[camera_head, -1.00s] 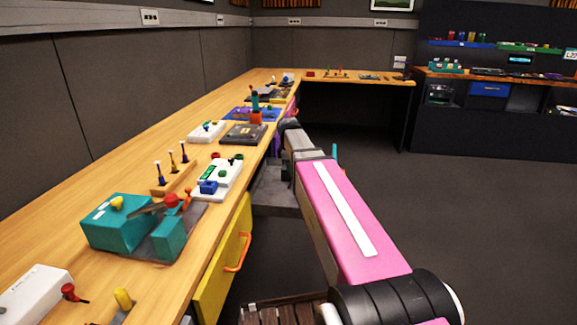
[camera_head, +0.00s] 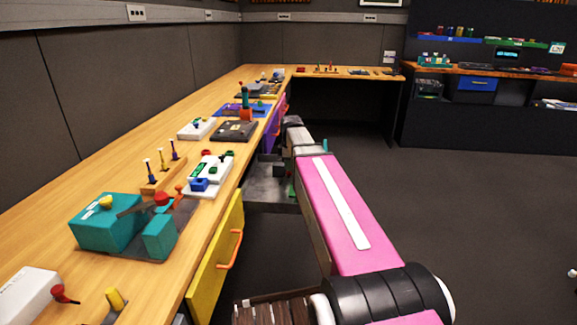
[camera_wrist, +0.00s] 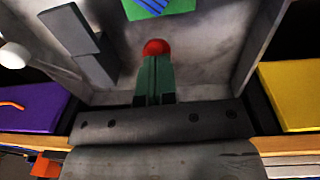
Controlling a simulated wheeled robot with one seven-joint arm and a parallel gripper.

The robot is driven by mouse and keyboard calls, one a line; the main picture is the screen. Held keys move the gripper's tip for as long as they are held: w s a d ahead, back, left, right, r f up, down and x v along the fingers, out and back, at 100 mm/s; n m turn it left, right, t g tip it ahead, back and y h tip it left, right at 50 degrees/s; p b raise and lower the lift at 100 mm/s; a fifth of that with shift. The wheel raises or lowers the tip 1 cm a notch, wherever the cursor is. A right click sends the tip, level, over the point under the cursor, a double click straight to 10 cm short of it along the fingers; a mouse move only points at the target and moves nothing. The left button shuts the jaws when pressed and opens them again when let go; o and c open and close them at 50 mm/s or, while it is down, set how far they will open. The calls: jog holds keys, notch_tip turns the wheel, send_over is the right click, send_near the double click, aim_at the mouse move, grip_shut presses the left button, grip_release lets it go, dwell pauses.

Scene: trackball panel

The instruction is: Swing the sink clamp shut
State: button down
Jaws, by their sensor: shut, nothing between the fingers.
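My gripper (camera_wrist: 155,66) has two green fingers, shut together with nothing between them, pointing into a grey sink (camera_wrist: 205,65) in the wrist view. A red ball knob (camera_wrist: 156,47) shows just past the fingertips; touching or apart I cannot tell. It may belong to the sink clamp, whose arm is hidden behind the fingers. Dark grey blocks (camera_wrist: 72,28) stand to the left in the sink; I cannot tell if they are clamp parts. In the head view the sink (camera_head: 272,188) is a recess at the bench front, partly covered by my arm.
A yellow drawer front (camera_head: 216,262) and a purple one (camera_wrist: 32,105) flank the sink. On the bench are a teal clamp-like fixture (camera_head: 105,228) with a red knob, a white panel (camera_head: 213,168) and a black box (camera_head: 235,131).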

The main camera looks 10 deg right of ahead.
jog(key=shift+a+r, duration=0.1)
jog(key=shift+a+r, duration=0.15)
jog(key=shift+r, duration=0.05)
notch_tip(320, 180, up, 12)
jog(key=a, duration=0.2)
jog(key=w+g, duration=0.1)
jog(key=w, duration=0.3)
jog(key=shift+s+d+f, duration=0.25)
jog(key=shift+s+f, duration=0.2)
jog(key=shift+f, duration=1.65)
jog(key=shift+s+d+f, duration=0.2)
jog(key=shift+s+f, duration=0.25)
jog(key=shift+f, duration=1.65)
jog(key=shift+s+d+f, duration=0.25)
jog(key=shift+s+f, duration=0.2)
jog(key=shift+f, duration=1.65)
